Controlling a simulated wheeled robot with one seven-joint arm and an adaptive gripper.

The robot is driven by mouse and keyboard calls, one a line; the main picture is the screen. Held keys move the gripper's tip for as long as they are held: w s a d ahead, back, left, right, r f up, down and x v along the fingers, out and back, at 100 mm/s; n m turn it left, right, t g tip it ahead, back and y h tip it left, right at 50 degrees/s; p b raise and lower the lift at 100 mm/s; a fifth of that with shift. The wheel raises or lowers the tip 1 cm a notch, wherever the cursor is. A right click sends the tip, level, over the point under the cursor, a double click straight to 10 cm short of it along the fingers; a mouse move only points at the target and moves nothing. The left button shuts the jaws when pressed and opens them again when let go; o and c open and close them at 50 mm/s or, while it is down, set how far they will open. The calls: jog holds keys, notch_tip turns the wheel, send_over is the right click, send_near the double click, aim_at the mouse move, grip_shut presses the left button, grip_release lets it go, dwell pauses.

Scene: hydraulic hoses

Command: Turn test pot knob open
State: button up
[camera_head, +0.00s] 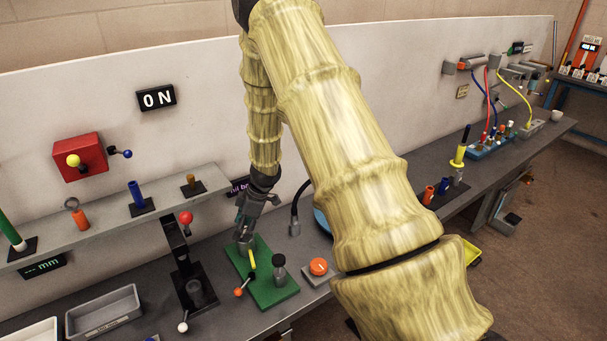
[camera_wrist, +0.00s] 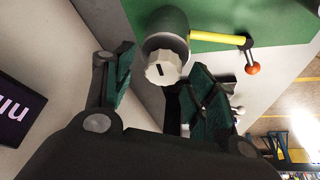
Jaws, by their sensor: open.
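The test pot (camera_wrist: 166,24) is a grey cylinder on a green plate (camera_head: 272,292). Its knob (camera_wrist: 163,68) is pale grey, many-sided, with a dark slot mark. A yellow lever (camera_wrist: 216,37) with an orange ball end (camera_wrist: 253,68) sticks out beside the pot. In the head view the pot (camera_head: 245,244) is right below my fingers and its top is partly hidden. My gripper (camera_head: 257,203) is open above the pot; in the wrist view its fingers (camera_wrist: 160,82) stand on either side of the knob. I cannot tell whether they touch it.
A grey bottle-like part (camera_head: 279,270) stands on the same plate. A black stand (camera_head: 190,280) with a red ball lever is left of it. A shelf (camera_head: 110,222) with coloured parts runs along the left wall.

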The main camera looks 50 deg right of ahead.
jog(key=shift+m+b, duration=0.4)
jog(key=shift+m, duration=0.1)
